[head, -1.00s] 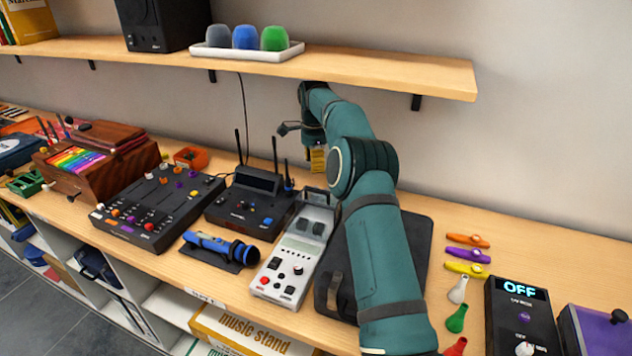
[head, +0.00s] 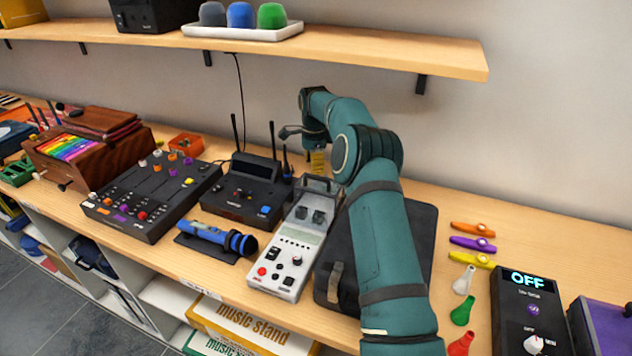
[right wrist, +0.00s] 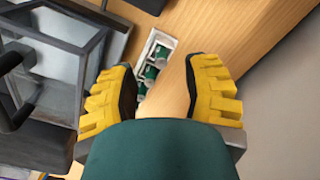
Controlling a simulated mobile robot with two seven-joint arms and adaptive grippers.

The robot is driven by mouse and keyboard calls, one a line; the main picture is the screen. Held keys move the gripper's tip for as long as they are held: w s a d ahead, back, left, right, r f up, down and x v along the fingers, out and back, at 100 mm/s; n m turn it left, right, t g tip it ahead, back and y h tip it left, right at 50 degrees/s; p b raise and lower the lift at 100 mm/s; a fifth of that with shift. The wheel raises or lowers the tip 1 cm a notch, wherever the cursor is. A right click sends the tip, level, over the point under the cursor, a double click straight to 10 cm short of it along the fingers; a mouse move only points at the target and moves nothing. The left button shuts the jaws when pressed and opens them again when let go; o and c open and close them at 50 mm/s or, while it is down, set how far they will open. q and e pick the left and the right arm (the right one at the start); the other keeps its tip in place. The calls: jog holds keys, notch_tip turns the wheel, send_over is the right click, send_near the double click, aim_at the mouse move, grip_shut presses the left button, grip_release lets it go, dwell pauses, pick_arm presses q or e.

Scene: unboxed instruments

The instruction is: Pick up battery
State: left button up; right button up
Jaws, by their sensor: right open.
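The batteries look like several small green cylinders (right wrist: 152,72) in a narrow white holder (right wrist: 161,42), at the upper middle of the right wrist view. My right gripper (right wrist: 165,95) is open, its yellow-padded fingers spread wide. The holder shows beyond and between the fingertips, and nothing is between the pads. In the head view my right gripper (head: 317,162) points down behind the grey instrument, close above the table. I cannot make out the batteries in the head view. My left gripper is not in view.
The grey instrument with a metal frame (head: 293,247) stands just in front of the right gripper. A black router-like box (head: 243,200) with antennas is to its left. A dark case (head: 335,255) lies under my right arm. The shelf (head: 400,58) overhangs the back.

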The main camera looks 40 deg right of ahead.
jog(key=f, duration=0.2)
jog(key=f+b, duration=0.1)
jog(key=f, duration=0.1)
jog(key=shift+d+f, duration=0.2)
jog(key=shift+f, duration=0.2)
jog(key=shift+s, duration=0.1)
grip_shut()
jog(key=shift+r, duration=0.1)
